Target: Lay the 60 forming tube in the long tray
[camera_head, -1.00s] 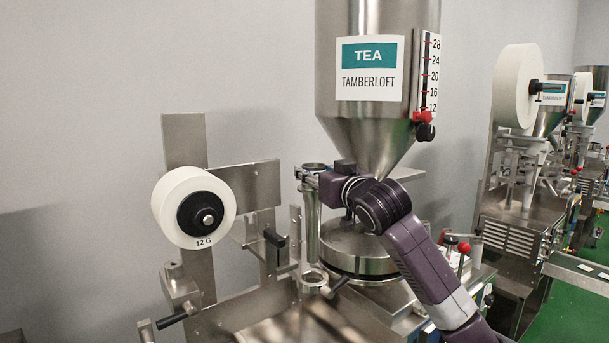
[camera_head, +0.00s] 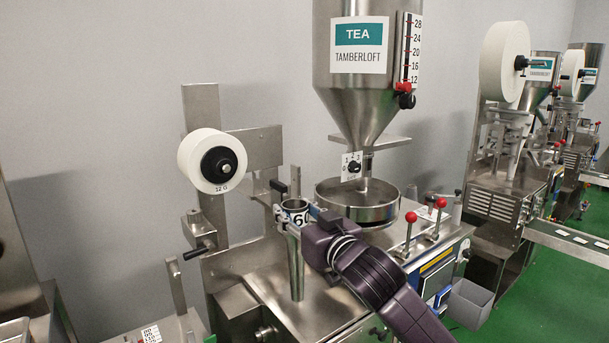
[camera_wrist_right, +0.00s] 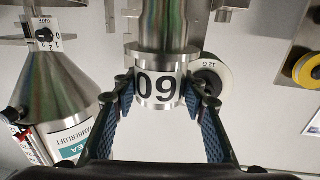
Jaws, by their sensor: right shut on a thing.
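The 60 forming tube (camera_head: 297,262) is a steel tube with a wide collar and a white label reading 60. It hangs upright, collar up, in front of the machine's back plate. My right gripper (camera_head: 288,219) is shut on the collar. In the right wrist view, the blue pads of my right gripper (camera_wrist_right: 160,97) press the collar of the tube (camera_wrist_right: 160,62) from both sides, and its label appears upside down. I cannot pick out the long tray with certainty. My left gripper is not in view.
A paper roll (camera_head: 212,160) marked 12 G stands left of the tube. The tea hopper (camera_head: 365,90) rises behind right above a round pan (camera_head: 335,190). Red-knobbed levers (camera_head: 411,217) stand to the right. A metal edge (camera_head: 15,331) shows at the lower left corner.

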